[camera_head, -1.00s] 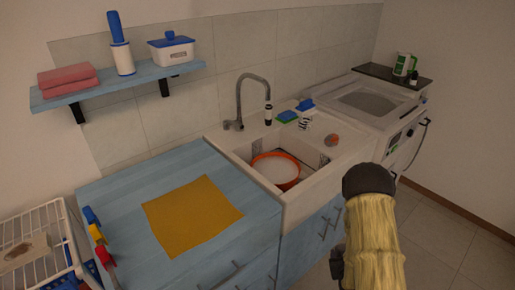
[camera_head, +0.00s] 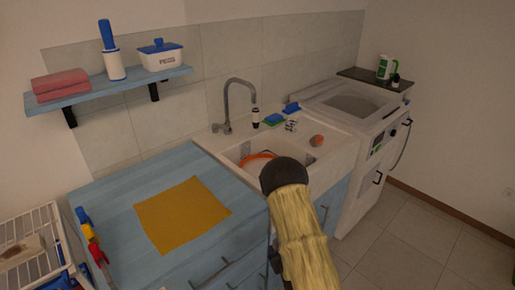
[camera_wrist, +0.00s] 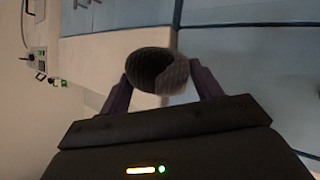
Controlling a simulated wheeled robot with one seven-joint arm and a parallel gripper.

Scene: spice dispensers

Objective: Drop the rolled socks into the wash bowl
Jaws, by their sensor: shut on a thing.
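The rolled socks (camera_wrist: 160,71), a dark grey ribbed bundle, sit between the two fingers of my gripper (camera_wrist: 162,80) in the wrist view. The gripper is shut on them. The wash bowl (camera_head: 258,156), with an orange rim and pale inside, stands in the sink in the head view. My arm, in a yellow sleeve with a dark rounded joint, covers the bowl's front right part there. I cannot make out the gripper or the socks in the head view, and the bowl cannot be made out in the wrist view.
The sink (camera_head: 335,153) has a tall tap (camera_head: 228,105) at its back, sponges (camera_head: 274,119) and a reddish round item (camera_head: 317,140) on its ledge. A mustard cloth (camera_head: 182,213) lies on the blue counter (camera_head: 110,205). A washing machine (camera_head: 353,123) stands to the right.

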